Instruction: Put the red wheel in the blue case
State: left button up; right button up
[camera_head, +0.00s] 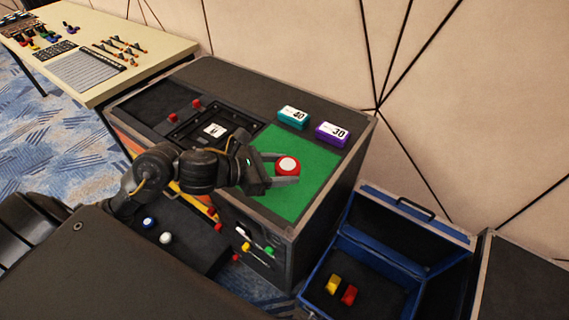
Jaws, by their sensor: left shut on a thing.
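The red wheel (288,166), round with a white centre, is between the fingers of my left gripper (286,172). The gripper is shut on it, above or at the green mat (315,190) on top of the dark cabinet; I cannot tell whether the wheel touches the mat. The blue case (372,258) stands open at the lower right, its lid leaning back towards the wall. A yellow piece and a red piece (349,295) lie inside it. My right gripper is not in view.
A teal block (293,117) marked 40 and a purple block (332,134) marked 30 stand at the mat's back edge. An open drawer (180,238) holds a blue and a white ball. A table (150,62) with small items is at the far left.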

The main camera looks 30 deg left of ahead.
pick_arm(q)
jog(key=shift+s+f+n+t+y, duration=0.1)
jog(key=shift+s+n+t+y, duration=0.45)
jog(key=shift+n+y, duration=0.3)
jog(key=shift+w+a+f+b, duration=0.1)
jog(key=shift+w+f+b, duration=0.15)
jog(key=shift+b, duration=0.15)
jog(key=w+b, duration=0.1)
jog(key=b, duration=0.1)
jog(key=a+f+b, duration=0.1)
jog(key=shift+w+a+f+b, duration=0.1)
jog(key=shift+w+f+b, duration=0.2)
jog(key=shift+w+b, duration=0.05)
jog(key=w+a+f, duration=0.2)
jog(key=w, duration=0.1)
jog(key=w+a+f, duration=0.2)
jog(key=w+f, duration=0.1)
jog(key=w+a+f, duration=0.2)
jog(key=w, duration=0.1)
jog(key=shift+a+f, duration=0.15)
jog(key=shift+f, duration=0.1)
jog(key=shift+w+a+f, duration=0.1)
jog(key=shift+w+f, duration=0.05)
jog(key=shift+f, duration=0.2)
jog(key=f+p, duration=0.1)
jog(key=f, duration=0.2)
jog(key=shift+w, duration=0.2)
jog(key=shift+f, duration=0.15)
